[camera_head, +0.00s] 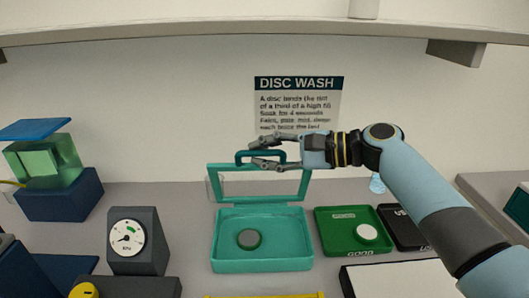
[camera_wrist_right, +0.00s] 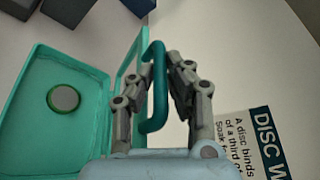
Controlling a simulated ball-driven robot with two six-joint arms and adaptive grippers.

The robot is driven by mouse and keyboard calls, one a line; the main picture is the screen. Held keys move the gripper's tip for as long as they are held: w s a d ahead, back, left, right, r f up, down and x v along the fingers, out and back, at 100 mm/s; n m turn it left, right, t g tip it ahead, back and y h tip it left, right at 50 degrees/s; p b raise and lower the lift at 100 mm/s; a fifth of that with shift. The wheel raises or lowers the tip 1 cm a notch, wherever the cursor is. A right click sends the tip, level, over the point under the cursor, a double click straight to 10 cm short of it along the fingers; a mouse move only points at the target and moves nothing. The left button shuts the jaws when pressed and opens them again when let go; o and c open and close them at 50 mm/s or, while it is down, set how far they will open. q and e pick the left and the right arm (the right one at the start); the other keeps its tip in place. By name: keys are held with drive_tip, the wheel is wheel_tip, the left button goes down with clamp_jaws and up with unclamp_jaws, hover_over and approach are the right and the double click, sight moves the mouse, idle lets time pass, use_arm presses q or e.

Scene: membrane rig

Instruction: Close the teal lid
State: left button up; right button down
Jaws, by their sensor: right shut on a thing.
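The teal lid (camera_head: 214,184) stands raised, close to upright, at the back of the teal tray (camera_head: 262,266) in the head view. It has a teal frame with a clear pane and a dark teal handle (camera_wrist_right: 158,85). My right gripper (camera_head: 258,155) is shut on the handle, with one finger on each side of it in the right wrist view (camera_wrist_right: 170,75). A grey-green disc (camera_head: 249,239) lies inside the open tray. It also shows in the right wrist view (camera_wrist_right: 63,98). My left gripper is not in view.
A green tray (camera_head: 340,245) with a white disc (camera_head: 367,233) is right of the teal tray, beside a black tray (camera_head: 404,232). A gauge (camera_head: 127,238) stands left. A yellow bar (camera_head: 265,295) lies in front. A shelf (camera_head: 220,32) overhangs the back.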

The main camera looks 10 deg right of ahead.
drive_tip(key=s+a+f+n+t+y+b, duration=0.1)
drive_tip(key=s+f+n+b, duration=0.5)
drive_tip(key=b, duration=1)
drive_tip(key=s+a+f+t, duration=0.1)
drive_tip(key=s+f, duration=0.1)
drive_tip(key=s, duration=0.2)
drive_tip(key=shift+s+f+n+t+y+b, duration=0.15)
drive_tip(key=shift+f+n+t+y+b, duration=0.15)
drive_tip(key=shift+y, duration=0.1)
drive_tip(key=c, duration=1.3)
unclamp_jaws()
drive_tip(key=shift+c, duration=0.2)
drive_tip(key=v, duration=1.2)
